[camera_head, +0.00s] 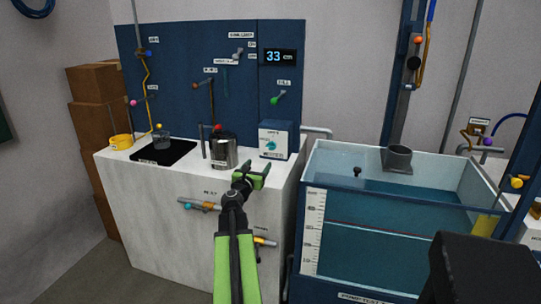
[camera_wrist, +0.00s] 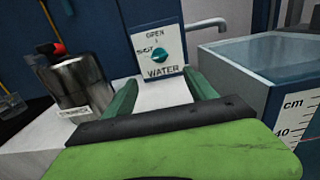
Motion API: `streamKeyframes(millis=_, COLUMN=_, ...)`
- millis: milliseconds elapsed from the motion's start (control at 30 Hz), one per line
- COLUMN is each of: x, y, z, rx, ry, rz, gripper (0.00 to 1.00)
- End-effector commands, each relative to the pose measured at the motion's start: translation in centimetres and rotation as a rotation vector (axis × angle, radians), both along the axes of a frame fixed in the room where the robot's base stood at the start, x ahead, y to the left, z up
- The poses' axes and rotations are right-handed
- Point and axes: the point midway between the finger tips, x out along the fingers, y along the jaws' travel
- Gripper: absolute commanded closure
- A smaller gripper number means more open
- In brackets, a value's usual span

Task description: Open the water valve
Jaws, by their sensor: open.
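The water valve is a teal knob (camera_head: 270,145) on the front of a white and blue box at the right end of the white counter. In the wrist view the knob (camera_wrist: 160,56) sits on a white plate (camera_wrist: 157,38) lettered OPEN and WATER, with a partly legible word at its left. My gripper (camera_head: 253,176) is open and empty, in front of and below the box in the head view. In the wrist view its two green fingers (camera_wrist: 160,80) point toward the plate, with the knob beyond and between them. They appear apart from the knob.
A metal canister (camera_wrist: 78,85) with a red-and-black top stands left of my gripper. A grey spout (camera_wrist: 210,24) reaches right from the box toward the water tank (camera_head: 375,235). A blue panel with several small knobs and a display reading 33 cm (camera_head: 280,57) stands behind the counter.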

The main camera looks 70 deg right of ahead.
Motion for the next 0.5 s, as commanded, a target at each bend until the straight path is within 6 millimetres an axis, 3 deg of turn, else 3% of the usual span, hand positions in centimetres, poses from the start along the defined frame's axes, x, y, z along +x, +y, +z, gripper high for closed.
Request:
streamKeyframes(millis=167, x=0.2, y=-1.3, z=0.1, rx=0.001, ry=-0.003, rz=-0.001, gripper=0.35)
streamKeyframes(millis=500, x=0.9, y=-9.6, z=0.1, rx=0.001, ry=-0.006, rz=0.000, gripper=0.35)
